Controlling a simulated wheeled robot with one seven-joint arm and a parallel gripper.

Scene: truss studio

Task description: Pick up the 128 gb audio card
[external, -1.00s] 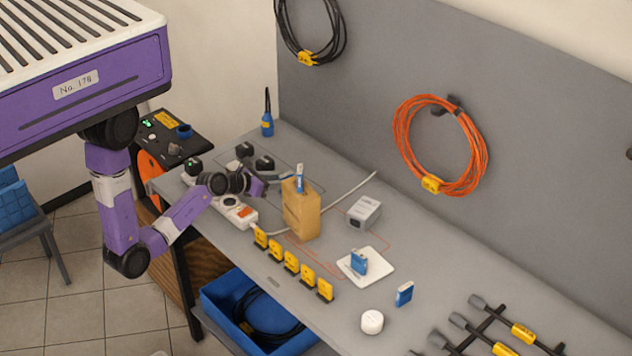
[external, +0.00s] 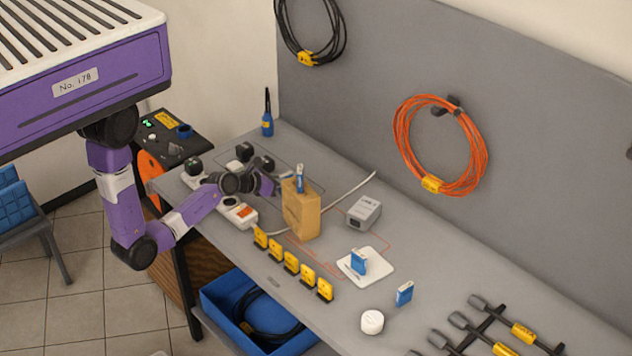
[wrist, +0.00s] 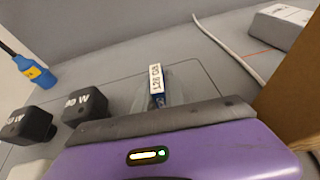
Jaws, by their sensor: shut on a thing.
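The lower part of the card is hidden behind the dark edge of my gripper. In the external view my gripper (external: 268,182) is low over the back left of the bench, just left of a cardboard box. The held card cannot be made out there.
The cardboard box (external: 301,212) stands close on the right, with a blue-and-white item (external: 299,178) on top. Black power plugs (wrist: 86,104) and a power strip (external: 238,212) are near.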

